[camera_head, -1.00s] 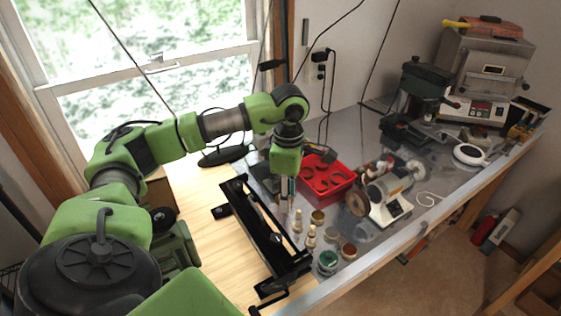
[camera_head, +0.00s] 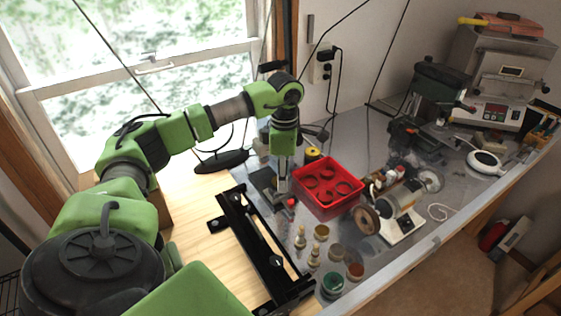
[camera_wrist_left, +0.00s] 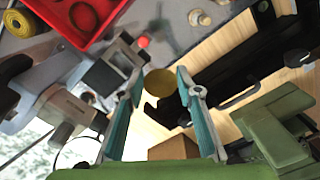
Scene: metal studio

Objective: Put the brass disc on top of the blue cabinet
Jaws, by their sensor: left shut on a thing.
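My left gripper (camera_head: 281,190) hangs pointing down over the grey bench, left of the red tray. The left wrist view shows its two teal-sided fingers (camera_wrist_left: 160,80) shut on a round brass disc (camera_wrist_left: 160,83), held at the fingertips. In the head view the disc is too small or hidden to make out. I see no blue cabinet in either view. My right gripper is not in view.
The red tray (camera_head: 304,198) stands right of the gripper. A black rail frame (camera_head: 245,229) lies left and in front. Small bottles and jars (camera_head: 314,256) stand nearby. A grinder (camera_head: 398,221) and a grey kiln (camera_head: 497,85) are farther right. The wooden tabletop (camera_head: 204,262) is partly bare.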

